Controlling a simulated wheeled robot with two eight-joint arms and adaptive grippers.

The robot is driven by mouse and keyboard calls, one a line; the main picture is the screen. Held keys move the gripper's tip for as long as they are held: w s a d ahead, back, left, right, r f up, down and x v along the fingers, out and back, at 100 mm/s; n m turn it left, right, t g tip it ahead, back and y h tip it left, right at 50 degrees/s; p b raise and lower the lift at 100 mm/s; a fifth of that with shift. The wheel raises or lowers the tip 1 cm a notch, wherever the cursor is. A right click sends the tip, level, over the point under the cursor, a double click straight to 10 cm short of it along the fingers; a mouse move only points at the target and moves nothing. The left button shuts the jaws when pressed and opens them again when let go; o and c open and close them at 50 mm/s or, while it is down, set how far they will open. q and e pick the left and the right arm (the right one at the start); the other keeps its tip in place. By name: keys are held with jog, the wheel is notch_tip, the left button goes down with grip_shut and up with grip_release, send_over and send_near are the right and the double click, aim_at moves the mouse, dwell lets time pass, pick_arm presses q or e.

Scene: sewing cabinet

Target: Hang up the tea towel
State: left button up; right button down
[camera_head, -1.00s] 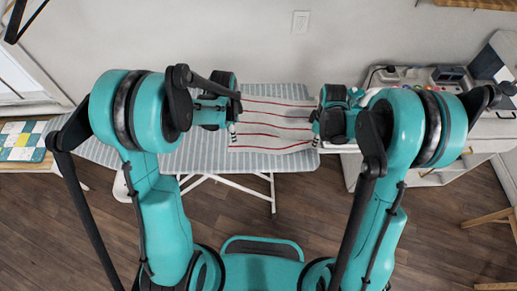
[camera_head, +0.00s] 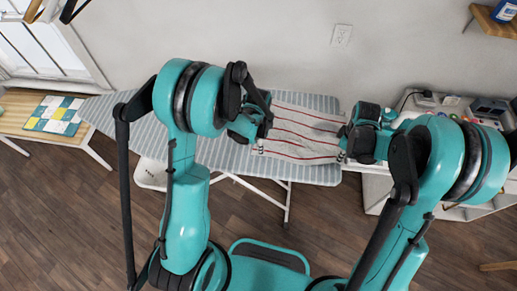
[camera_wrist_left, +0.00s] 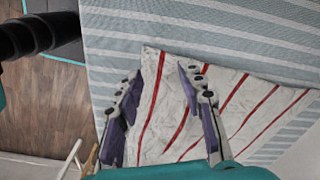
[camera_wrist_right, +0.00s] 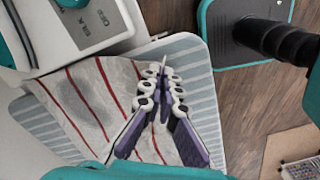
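The tea towel (camera_head: 300,132), white with red stripes, lies over the right part of the striped ironing board (camera_head: 318,172). My right gripper (camera_head: 346,140) is at the towel's right edge. In the right wrist view its fingertips (camera_wrist_right: 163,78) are nearly together with a bit of cloth pinched between them. My left gripper (camera_head: 262,128) is at the towel's left edge, partly hidden by its arm. In the left wrist view its fingers (camera_wrist_left: 160,95) are spread apart over the towel's corner area, the cloth (camera_wrist_left: 165,110) showing between them. No hanging place for the towel is clearly seen.
A sewing cabinet with machines (camera_head: 440,103) stands right of the board, close to my right arm. A wooden bench with a patchwork piece (camera_head: 55,115) is at the left. A wall shelf (camera_head: 492,20) is at upper right. Wood floor (camera_head: 95,215) is open at lower left.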

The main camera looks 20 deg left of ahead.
pick_arm(q)
jog(key=shift+f, duration=0.4)
jog(key=shift+f, duration=0.15)
jog(key=shift+f, duration=0.15)
grip_shut()
dwell(0.5)
jog(key=shift+r, duration=2.5)
